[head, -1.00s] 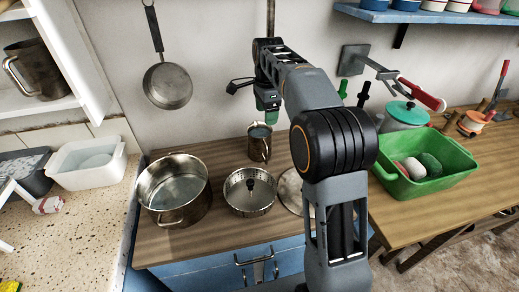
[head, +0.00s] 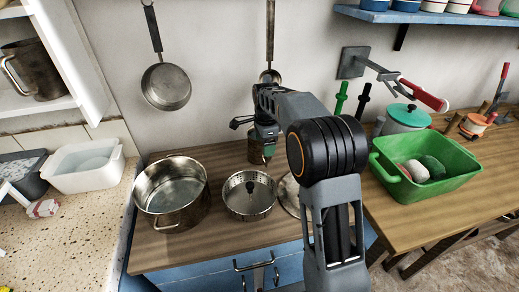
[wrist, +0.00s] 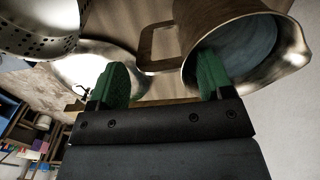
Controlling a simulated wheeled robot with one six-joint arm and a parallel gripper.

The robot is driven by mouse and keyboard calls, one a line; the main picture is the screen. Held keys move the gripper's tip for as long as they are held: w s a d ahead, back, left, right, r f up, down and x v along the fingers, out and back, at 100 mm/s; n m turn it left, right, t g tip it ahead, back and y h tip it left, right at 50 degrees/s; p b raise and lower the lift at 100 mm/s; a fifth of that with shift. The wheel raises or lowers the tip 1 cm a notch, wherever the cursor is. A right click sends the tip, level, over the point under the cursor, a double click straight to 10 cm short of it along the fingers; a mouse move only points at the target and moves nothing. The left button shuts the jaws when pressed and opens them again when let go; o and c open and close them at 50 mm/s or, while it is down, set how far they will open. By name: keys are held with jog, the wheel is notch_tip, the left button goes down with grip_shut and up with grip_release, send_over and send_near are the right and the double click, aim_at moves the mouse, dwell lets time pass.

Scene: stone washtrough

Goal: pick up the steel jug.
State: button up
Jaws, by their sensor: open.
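The steel jug (head: 254,153) stands upright at the back of the wooden counter, partly hidden by my gripper (head: 266,148). In the wrist view the jug (wrist: 222,20) fills the upper right, its open mouth and spout facing the camera and its square handle (wrist: 146,48) pointing left. My gripper (wrist: 162,78) is open. Its right green finger overlaps the jug's mouth and its left finger is left of the handle. The handle appears between the fingers. I cannot tell whether either finger touches the jug.
A large pot (head: 172,212) and a perforated steel pan (head: 248,207) stand in front of the jug. A lid (head: 290,190) lies partly behind my arm. Pans hang on the wall behind. A green basin (head: 455,160) is at right; another metal jug (head: 38,72) sits on the left shelf.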

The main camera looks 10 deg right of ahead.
jog(key=shift+f, duration=0.85)
grip_shut()
jog(key=shift+r, duration=0.1)
